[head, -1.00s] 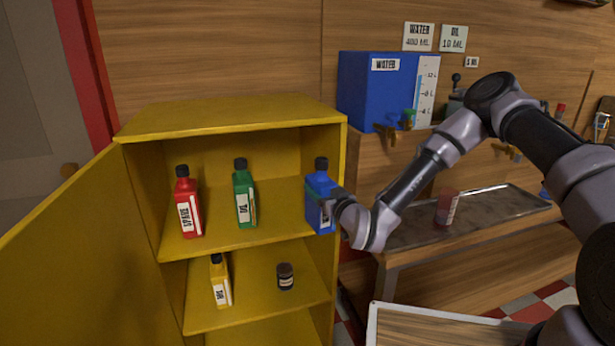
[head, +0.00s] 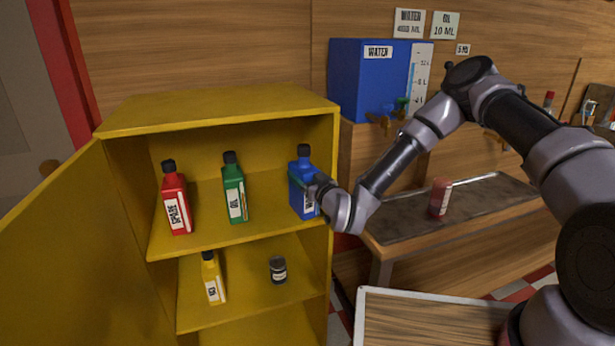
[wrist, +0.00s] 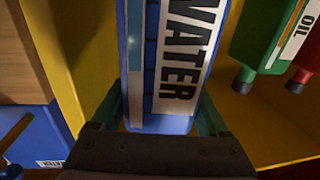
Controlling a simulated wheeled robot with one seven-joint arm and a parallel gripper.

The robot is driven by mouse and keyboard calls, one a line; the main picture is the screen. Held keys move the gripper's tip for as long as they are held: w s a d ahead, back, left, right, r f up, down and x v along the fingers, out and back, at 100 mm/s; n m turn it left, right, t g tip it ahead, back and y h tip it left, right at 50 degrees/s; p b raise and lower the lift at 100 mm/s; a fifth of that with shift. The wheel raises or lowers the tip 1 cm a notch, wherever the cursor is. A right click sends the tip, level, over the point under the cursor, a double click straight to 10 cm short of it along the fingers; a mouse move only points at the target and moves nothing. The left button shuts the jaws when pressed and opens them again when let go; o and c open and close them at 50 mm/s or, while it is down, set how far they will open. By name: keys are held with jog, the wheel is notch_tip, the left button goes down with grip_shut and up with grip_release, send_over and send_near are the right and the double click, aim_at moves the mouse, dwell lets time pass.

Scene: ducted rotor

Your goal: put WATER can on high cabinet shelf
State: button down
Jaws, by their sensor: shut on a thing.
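The blue WATER can (head: 301,184) with a black cap is at the right end of the high shelf (head: 262,226) of the yellow cabinet (head: 220,105). My gripper (head: 318,191) is shut on it from the right front. In the wrist view the can (wrist: 140,60) stands between the two fingers of my gripper (wrist: 165,115), its WATER label facing the camera. The can looks upright. I cannot tell whether its base touches the shelf.
A red SPARE can (head: 175,200) and a green OIL can (head: 235,190) stand left on the same shelf. A yellow can (head: 212,280) and a dark jar (head: 278,270) are on the lower shelf. The cabinet door (head: 60,250) is open at left. A blue WATER tank (head: 362,85) is at right.

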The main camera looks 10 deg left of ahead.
jog(key=s+a+f+x, duration=0.1)
jog(key=x, duration=1)
jog(key=shift+w+a+f, duration=0.25)
jog(key=shift+w, duration=0.05)
jog(key=shift+f, duration=0.6)
dwell(0.9)
grip_release()
jog(key=shift+d, duration=0.1)
jog(key=v, duration=1)
jog(key=shift+r, duration=0.2)
dwell(1.1)
